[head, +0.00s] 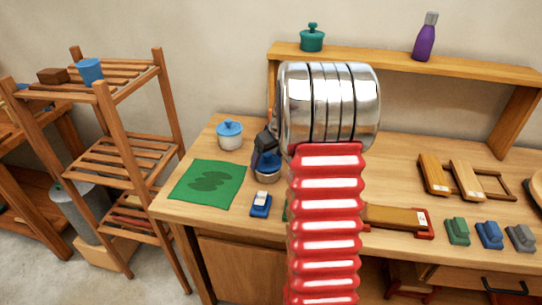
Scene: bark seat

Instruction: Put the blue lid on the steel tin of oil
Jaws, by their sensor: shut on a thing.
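My gripper (265,157), dark and partly hidden behind my own chrome and red arm, points down over the bench. It is shut on the blue lid (268,165), of which only a little shows. The steel tin (267,179) stands on the bench right below the lid, its lower side in view. The lid appears over the tin's mouth; I cannot tell whether it touches the rim or sits level. The oil inside is hidden.
A white pot with a lighter blue lid (229,136) stands close behind left. A green mat (208,184) and a blue block with a white top (261,203) lie nearby. A shelf (400,60) rises behind. My arm hides the bench's middle.

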